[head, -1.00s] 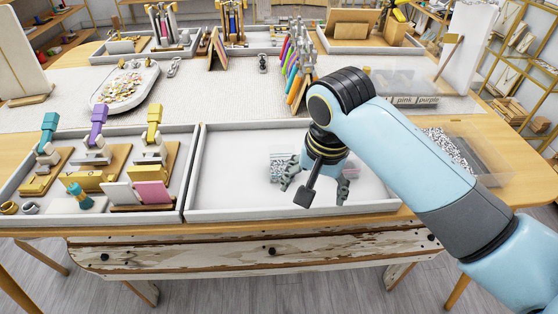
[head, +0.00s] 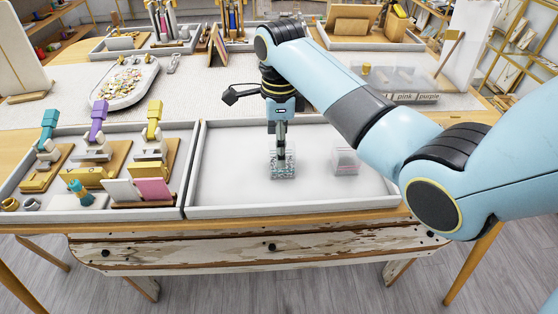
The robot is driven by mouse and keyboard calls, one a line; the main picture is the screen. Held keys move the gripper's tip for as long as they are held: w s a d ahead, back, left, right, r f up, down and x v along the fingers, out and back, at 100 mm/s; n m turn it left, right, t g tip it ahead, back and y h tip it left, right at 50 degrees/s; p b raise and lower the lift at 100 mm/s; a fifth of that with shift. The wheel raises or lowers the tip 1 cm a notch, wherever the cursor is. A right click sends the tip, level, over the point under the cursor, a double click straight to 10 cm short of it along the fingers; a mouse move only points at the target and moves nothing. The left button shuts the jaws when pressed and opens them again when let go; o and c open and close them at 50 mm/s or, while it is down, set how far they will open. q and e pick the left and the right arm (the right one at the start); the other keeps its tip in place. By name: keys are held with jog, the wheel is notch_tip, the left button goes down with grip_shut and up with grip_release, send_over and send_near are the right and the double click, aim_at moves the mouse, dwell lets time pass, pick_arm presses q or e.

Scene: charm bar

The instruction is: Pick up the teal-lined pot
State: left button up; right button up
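A small clear pot (head: 284,170) with silvery bits and a faint teal tint stands in the right-hand white tray, left of its middle. A second clear pot (head: 345,162) with a pink tint stands to its right, apart from it. My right gripper (head: 281,156) points straight down at the first pot, its fingers overlapping the pot's upper part in the picture. The fingers are seen edge-on, so their gap and any contact are hidden. My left gripper is out of view.
The white tray (head: 230,207) is otherwise bare. To its left, another tray (head: 184,190) holds stands, tools and a pink card.

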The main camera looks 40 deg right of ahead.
jog(key=f, duration=0.5)
jog(key=shift+s+d+f, duration=0.15)
jog(key=shift+s+d, duration=0.05)
jog(key=shift+d, duration=0.05)
jog(key=shift+c, duration=0.3)
jog(key=c, duration=1.2)
